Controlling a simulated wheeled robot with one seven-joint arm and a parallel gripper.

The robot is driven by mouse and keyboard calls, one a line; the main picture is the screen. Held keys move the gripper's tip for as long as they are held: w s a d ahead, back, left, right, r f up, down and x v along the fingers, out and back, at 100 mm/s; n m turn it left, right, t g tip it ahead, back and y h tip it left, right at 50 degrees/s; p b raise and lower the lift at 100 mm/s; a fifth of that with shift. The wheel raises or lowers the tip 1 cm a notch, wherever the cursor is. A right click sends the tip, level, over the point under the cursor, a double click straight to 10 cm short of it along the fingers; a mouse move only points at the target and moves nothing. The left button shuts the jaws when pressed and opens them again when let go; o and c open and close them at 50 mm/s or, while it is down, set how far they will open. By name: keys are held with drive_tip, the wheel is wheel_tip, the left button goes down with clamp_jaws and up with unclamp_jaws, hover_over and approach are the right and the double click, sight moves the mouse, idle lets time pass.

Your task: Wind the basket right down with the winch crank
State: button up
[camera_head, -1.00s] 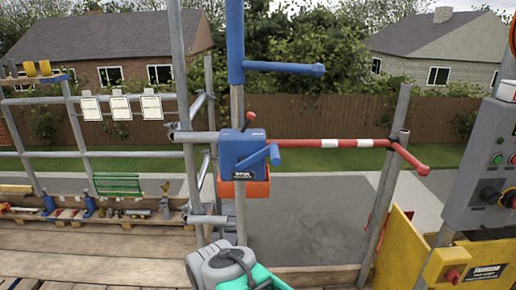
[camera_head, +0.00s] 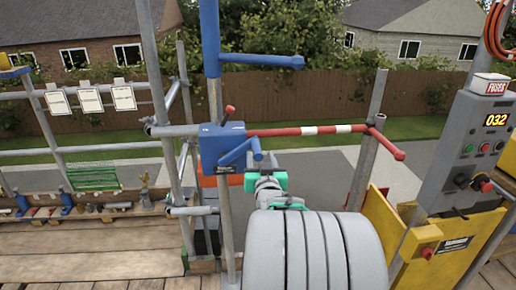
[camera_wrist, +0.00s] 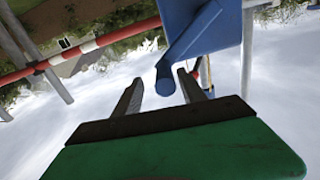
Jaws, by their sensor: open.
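The blue winch (camera_head: 222,146) is fixed to an upright pole, with a small red lever on top. Its blue crank (camera_head: 236,154) points toward the right; in the wrist view the crank's round grip end (camera_wrist: 166,86) lies between or just ahead of my fingertips. My green gripper (camera_head: 262,166) is open at the crank's end. I cannot tell whether the fingers touch it. An orange part (camera_head: 208,181) shows behind and below the winch, partly hidden by the pole; I cannot tell whether it is the basket.
A red-and-white bar (camera_head: 310,130) crosses the opening right of the winch. A blue bar (camera_head: 262,60) juts out above. A grey control panel (camera_head: 468,150) and yellow panel (camera_head: 385,230) stand at right. Scaffold tubes and a plank deck (camera_head: 90,255) lie left.

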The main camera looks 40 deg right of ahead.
sight(259, 149)
drive_tip(key=p+x, duration=0.1)
drive_tip(key=x, duration=0.4)
drive_tip(key=shift+w+d, duration=0.15)
drive_tip(key=shift+w, duration=0.05)
drive_tip(key=c, duration=1)
clamp_jaws()
drive_tip(key=shift+r, duration=0.1)
